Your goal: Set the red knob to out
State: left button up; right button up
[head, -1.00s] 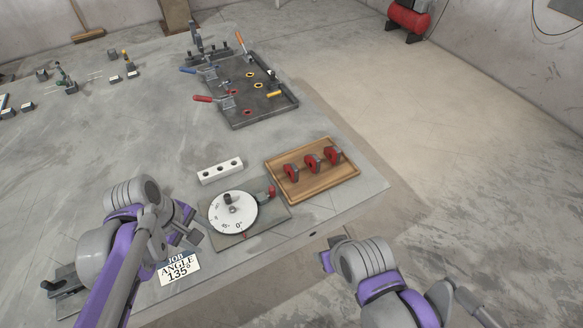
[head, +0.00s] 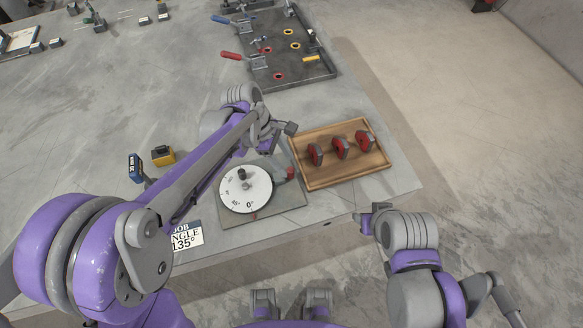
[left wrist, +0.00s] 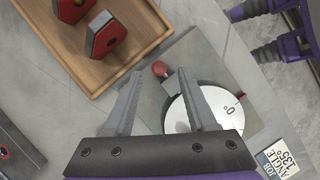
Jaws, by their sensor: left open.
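In the left wrist view the red knob (left wrist: 160,68) shows between and just beyond my open fingertips, with clear space on both sides. The dial (left wrist: 205,112) is partly covered by the right finger there. My left gripper (head: 283,135) is open and empty, above the plate's far side. My right gripper (head: 370,219) is over the table's front edge; its jaws are unclear.
A dark fixture tray (head: 290,92) is at the back. A yellow-and-black item (head: 163,155) lies left of my left arm.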

aim_at(290, 169)
pick_arm(q)
jog(key=x, duration=0.5)
jog(key=shift+w+r, duration=0.1)
grip_shut()
dwell(1.3)
